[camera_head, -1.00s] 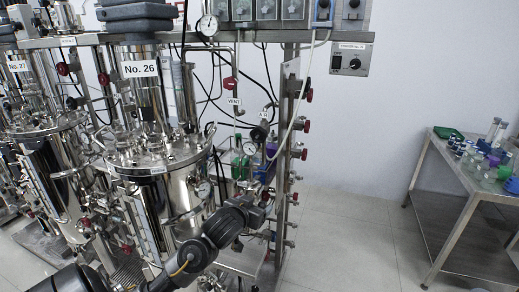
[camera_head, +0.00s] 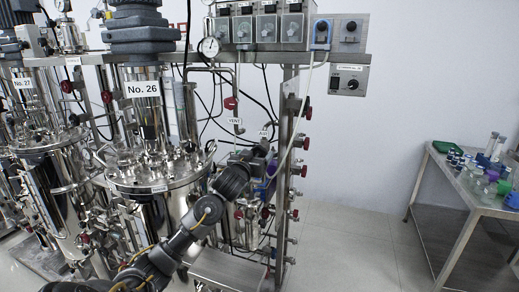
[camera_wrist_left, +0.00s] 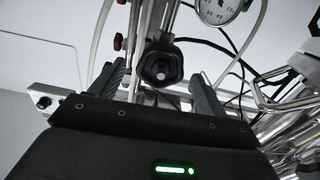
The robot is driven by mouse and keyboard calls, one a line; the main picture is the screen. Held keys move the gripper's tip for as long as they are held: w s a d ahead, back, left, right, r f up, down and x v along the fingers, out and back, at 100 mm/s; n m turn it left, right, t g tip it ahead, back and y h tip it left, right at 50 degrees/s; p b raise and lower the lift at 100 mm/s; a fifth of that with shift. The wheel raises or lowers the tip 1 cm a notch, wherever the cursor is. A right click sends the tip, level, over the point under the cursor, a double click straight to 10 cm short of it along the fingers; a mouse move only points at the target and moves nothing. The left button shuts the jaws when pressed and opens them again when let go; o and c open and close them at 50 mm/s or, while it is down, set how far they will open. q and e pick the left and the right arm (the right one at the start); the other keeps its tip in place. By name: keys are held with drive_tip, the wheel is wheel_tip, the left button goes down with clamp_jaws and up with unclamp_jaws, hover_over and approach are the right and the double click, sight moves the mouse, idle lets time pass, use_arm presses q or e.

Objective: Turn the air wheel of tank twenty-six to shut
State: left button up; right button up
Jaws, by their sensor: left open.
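The tank labelled No. 26 (camera_head: 150,185) stands at the left centre, a steel vessel with a flanged lid. A label reading AIR (camera_head: 263,133) hangs on the pipework to its right. My left gripper (camera_head: 262,152) is just below that label and hides much of what is behind it. In the left wrist view, a dark round knob-like wheel (camera_wrist_left: 160,67) with a pale centre sits between the two open fingers of my left gripper (camera_wrist_left: 158,80). The fingers stand apart from it on both sides. The right gripper is not in view.
A red vent wheel (camera_head: 231,103) is above left of the gripper, with the VENT label (camera_head: 235,121) below it. Red knobs line the steel post (camera_head: 283,165). Tank No. 27 (camera_head: 45,135) stands left. A cart (camera_head: 440,195) is at right, with clear floor between.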

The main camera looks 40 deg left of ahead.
sight(258, 153)
use_arm(q)
drive_tip(key=shift+p+x, duration=0.4)
drive_tip(key=shift+x, duration=1.45)
drive_tip(key=c, duration=1)
drive_tip(key=shift+o, duration=0.2)
